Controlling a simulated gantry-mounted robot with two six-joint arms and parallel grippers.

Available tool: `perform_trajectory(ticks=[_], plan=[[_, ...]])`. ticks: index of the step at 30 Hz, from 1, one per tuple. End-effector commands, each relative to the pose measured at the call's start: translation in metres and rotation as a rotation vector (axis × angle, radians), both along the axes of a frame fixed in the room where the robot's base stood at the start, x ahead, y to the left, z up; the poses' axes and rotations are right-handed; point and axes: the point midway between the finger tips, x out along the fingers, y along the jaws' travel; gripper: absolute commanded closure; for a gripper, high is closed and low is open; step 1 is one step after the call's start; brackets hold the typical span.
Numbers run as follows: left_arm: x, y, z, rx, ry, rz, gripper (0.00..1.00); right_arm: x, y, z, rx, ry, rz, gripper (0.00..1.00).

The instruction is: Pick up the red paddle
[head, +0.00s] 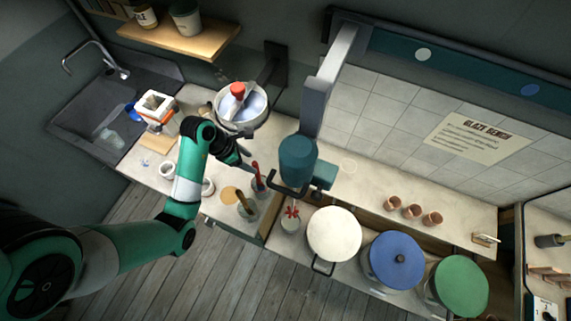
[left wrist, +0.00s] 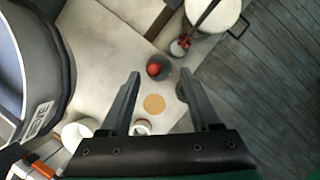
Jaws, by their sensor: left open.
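The red paddle (head: 257,172) stands in a dark grey cup (head: 260,188) on the bench, with its red handle sticking up. In the left wrist view the rounded red end of the paddle (left wrist: 154,69) shows over the dark cup (left wrist: 163,66), between the fingertips in the picture. My left gripper (head: 243,159) is open and empty, just above and left of the handle; its spread fingers (left wrist: 160,76) frame the red end. I cannot tell the height gap between them. The paddle's lower part is hidden in the cup. My right gripper is not in view.
A teal mixer head (head: 297,160) on a grey post hangs close to the right. A large white bucket (head: 334,233) is further right.

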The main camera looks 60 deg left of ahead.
Motion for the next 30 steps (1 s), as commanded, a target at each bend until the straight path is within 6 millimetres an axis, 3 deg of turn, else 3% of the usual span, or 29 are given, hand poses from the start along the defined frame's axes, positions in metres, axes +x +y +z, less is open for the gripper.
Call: perform_trajectory(ticks=[8,15,25,30], plan=[[-0.006,0.008,-0.007,-0.005,0.002,0.034,0.37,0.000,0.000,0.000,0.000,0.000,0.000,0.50],[0.011,0.004,-0.047,-0.006,0.003,0.032,0.37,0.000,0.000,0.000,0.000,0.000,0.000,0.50],[0.020,0.003,-0.066,-0.005,0.001,0.031,0.37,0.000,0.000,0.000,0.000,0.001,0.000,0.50],[0.031,0.002,-0.091,-0.005,0.002,0.032,0.37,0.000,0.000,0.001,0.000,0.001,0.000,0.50]])
